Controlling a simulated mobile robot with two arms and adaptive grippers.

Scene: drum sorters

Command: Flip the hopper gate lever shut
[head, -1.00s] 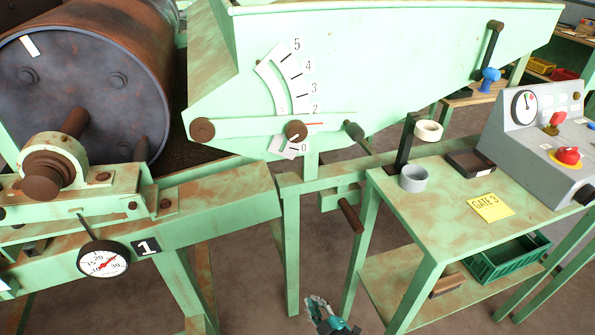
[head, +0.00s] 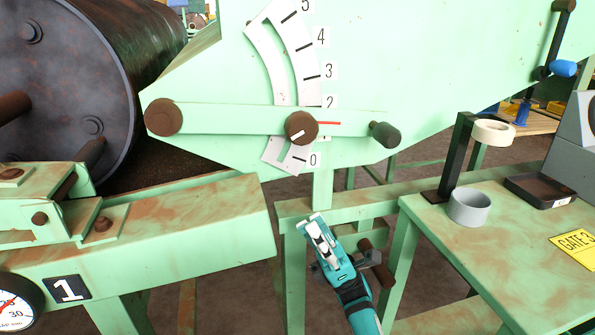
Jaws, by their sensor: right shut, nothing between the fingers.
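A long pale green lever (head: 230,119) lies nearly level across the hopper's side (head: 420,60). It has a rusty pivot (head: 164,117) at its left end, a brown knob (head: 301,128) partway along and a dark handle (head: 384,134) at its right end. Its red line sits between the 2 and the 0 on the white curved scale (head: 268,50). A second, black lever with a blue grip (head: 563,68) is at the upper right. My right gripper (head: 317,226) is shut and empty, below the lever and apart from it. My left gripper is not in view.
A green frame beam (head: 170,235) and a rusty drum (head: 70,80) stand at the left. At the right, a green table (head: 455,255) holds a grey ring (head: 469,207), a black tray (head: 540,190) and a black post with a cream roll (head: 493,132).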

